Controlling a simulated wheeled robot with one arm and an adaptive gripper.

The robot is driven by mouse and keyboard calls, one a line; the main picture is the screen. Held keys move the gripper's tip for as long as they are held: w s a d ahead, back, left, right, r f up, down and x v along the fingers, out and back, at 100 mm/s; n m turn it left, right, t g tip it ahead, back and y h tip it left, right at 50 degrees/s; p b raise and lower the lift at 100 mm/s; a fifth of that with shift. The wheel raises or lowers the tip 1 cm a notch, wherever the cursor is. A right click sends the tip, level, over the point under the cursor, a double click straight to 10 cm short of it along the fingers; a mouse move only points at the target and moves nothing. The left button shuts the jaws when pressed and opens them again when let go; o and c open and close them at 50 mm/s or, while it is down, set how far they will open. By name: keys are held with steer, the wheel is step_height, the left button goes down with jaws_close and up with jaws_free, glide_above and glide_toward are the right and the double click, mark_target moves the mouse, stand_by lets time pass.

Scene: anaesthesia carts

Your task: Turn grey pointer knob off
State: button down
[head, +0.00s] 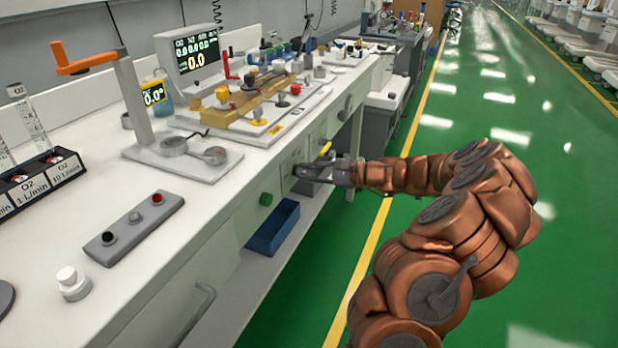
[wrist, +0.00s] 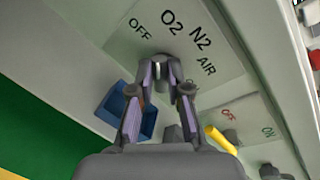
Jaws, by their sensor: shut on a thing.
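The grey pointer knob (wrist: 161,66) sits on a pale plate (wrist: 190,22) marked OFF, O2, N2 and AIR on the front of the bench. In the wrist view my gripper (wrist: 160,80) has its two fingers closed on either side of the knob. The fingers hide much of the knob, so I cannot tell exactly which mark it points to. In the head view my gripper (head: 305,172) is against the bench front, and the knob is hidden behind it.
A yellow lever (wrist: 220,140) by an ON/OFF plate (wrist: 236,118) is close beside my gripper. The worktop (head: 225,190) above holds a crank stand and instruments. The green floor on the right is open.

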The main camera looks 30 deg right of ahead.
steer(key=shift+s+a+f+n+h+b, duration=0.15)
steer(key=shift+n+h+b, duration=0.3)
steer(key=shift+n+b, duration=0.9)
steer(key=shift+w+a+f+n+h+b, duration=0.1)
steer(key=shift+n+h+b, duration=0.35)
steer(key=shift+n+b, duration=0.85)
steer(key=shift+s, duration=0.1)
steer(key=c, duration=1.1)
jaws_free()
steer(key=shift+c, duration=0.2)
steer(key=shift+r, duration=0.1)
steer(key=v, duration=1.2)
steer(key=shift+s, duration=0.1)
